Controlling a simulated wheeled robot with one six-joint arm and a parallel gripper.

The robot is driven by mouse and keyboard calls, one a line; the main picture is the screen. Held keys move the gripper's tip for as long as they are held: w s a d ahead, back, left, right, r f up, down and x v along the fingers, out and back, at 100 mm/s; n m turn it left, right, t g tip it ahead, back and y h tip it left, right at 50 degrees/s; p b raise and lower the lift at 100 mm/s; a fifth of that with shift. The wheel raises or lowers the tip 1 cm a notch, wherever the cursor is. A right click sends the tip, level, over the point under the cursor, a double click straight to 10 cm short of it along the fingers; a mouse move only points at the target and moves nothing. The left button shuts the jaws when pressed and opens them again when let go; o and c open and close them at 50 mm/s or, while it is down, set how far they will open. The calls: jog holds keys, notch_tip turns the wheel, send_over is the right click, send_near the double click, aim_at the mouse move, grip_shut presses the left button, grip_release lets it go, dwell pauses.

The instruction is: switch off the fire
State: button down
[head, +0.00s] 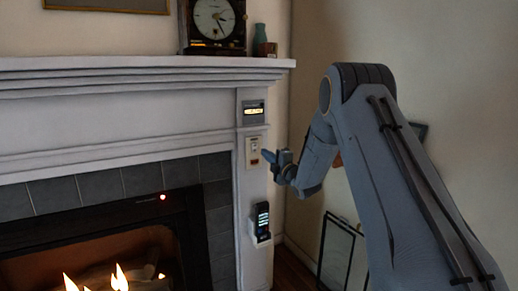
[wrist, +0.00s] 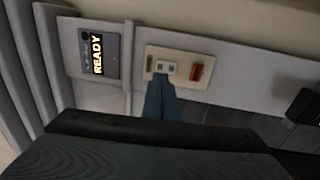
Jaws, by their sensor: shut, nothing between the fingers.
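A fire burns in the fireplace (head: 95,278) at the lower left of the head view, with flames showing and a red light (head: 163,197) lit above it. A cream switch plate (head: 254,152) is on the white mantel column; in the wrist view the plate (wrist: 182,67) has a white rocker switch (wrist: 166,67) and an orange-red lamp (wrist: 197,72). My gripper (head: 268,156) is shut and empty, its blue fingertips (wrist: 160,90) at the rocker's lower edge in the wrist view. I cannot tell whether they touch it.
A display reading READY (wrist: 97,53) is beside the plate, above it in the head view (head: 253,111). A dark remote in a holder (head: 262,222) hangs lower on the column. A clock (head: 214,22) and a vase stand on the mantel shelf (head: 130,68). Framed panels (head: 340,250) lean at the wall.

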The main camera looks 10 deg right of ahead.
aim_at(255, 146)
jog(key=shift+p+x, duration=0.5)
jog(key=shift+x, duration=2.55)
jog(key=shift+a, duration=0.1)
